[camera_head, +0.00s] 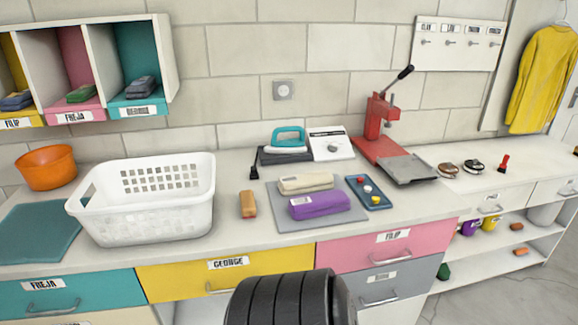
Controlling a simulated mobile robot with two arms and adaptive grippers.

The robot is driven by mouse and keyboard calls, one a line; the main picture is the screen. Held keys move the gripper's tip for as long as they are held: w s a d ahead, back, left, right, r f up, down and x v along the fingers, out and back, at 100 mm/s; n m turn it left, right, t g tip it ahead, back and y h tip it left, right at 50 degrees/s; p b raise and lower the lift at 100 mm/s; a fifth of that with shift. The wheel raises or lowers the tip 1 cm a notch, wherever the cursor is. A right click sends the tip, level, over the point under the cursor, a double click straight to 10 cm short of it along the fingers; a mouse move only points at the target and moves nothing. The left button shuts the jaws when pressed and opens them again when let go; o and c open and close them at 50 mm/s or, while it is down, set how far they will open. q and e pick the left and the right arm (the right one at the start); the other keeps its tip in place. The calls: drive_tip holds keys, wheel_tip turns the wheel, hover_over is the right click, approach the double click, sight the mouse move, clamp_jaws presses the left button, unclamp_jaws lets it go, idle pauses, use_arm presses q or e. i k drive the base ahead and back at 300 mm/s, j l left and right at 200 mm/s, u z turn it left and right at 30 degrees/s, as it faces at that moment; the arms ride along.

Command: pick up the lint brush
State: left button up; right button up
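A small orange-brown block (248,204) lies on the counter just right of the white basket and looks like a brush; its bristles cannot be made out. A small red-handled item with a dark base (503,163) stands on the far right of the counter, and it too could be a brush. I cannot tell for sure which is the lint brush. Neither of my grippers is in view.
The white basket (150,218) stands left on the counter. A grey mat (285,217) holds folded cream and purple cloths. Behind are an iron (288,140) and a red press (380,130). A black ribbed part (285,300) blocks the bottom middle. Drawers run below the counter.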

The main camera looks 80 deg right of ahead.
sight(247, 204)
drive_tip(key=z, duration=2.4)
